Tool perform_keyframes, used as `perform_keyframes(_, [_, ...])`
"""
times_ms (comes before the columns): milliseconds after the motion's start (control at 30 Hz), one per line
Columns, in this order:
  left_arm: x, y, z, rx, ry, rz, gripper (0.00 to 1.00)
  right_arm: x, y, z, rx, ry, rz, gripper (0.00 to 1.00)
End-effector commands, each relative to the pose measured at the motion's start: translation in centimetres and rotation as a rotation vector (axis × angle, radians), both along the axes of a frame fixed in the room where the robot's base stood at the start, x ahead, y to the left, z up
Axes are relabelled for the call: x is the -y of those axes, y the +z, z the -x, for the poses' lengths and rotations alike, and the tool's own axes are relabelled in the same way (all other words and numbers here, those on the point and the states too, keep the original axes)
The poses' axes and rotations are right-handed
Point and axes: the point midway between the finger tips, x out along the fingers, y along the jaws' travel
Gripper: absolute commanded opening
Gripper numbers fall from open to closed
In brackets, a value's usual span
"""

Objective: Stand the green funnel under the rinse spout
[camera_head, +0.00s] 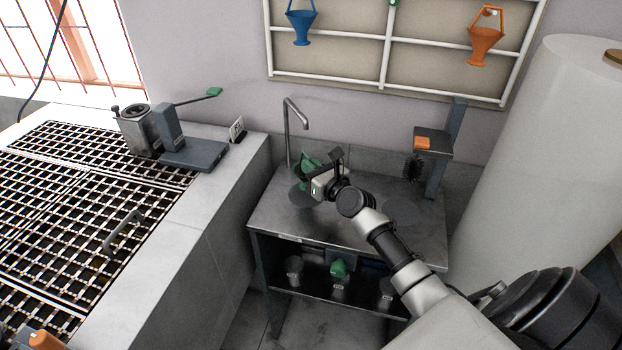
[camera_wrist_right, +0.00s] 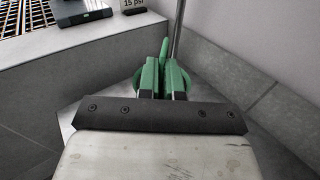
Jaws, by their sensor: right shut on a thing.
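The green funnel (camera_head: 307,164) is at the back left of the metal bench (camera_head: 350,233), close to the grey rinse spout (camera_head: 291,112), whose hooked tip is above it. My right gripper (camera_head: 321,172) is shut on the funnel, and its wrist hides part of it. In the right wrist view the funnel (camera_wrist_right: 149,76) shows green between and beside the fingers, with the spout's pipe (camera_wrist_right: 178,28) just behind. I cannot tell whether the funnel's foot touches the bench top. My left gripper is not in view.
Dark round marks lie on the bench, one (camera_head: 302,196) below the funnel. A stand with a black brush (camera_head: 413,167) is at the right. A rack (camera_head: 388,50) with blue (camera_head: 301,22) and orange (camera_head: 486,42) funnels hangs behind. A large white cylinder (camera_head: 535,150) borders the right.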

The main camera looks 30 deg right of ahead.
Motion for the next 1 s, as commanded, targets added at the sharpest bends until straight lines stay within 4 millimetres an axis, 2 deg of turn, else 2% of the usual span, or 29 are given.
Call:
perform_keyframes(33, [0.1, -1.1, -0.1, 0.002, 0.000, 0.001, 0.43, 0.1, -1.5, 0.1, -0.005, 0.000, 0.003, 0.00])
perform_keyframes(100, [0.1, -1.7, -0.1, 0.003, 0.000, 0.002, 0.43, 0.1, -2.4, 0.0, -0.004, 0.001, 0.003, 0.00])
perform_keyframes(567, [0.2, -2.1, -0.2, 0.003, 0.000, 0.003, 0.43, 0.0, -3.1, 0.1, -0.002, 0.000, -0.001, 0.00])
perform_keyframes(767, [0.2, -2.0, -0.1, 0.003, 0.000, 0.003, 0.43, 0.0, -3.0, 0.1, -0.002, 0.000, -0.001, 0.31])
perform_keyframes(1000, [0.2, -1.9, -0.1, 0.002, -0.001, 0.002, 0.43, 0.0, -2.9, 0.1, -0.002, 0.000, -0.001, 0.31])
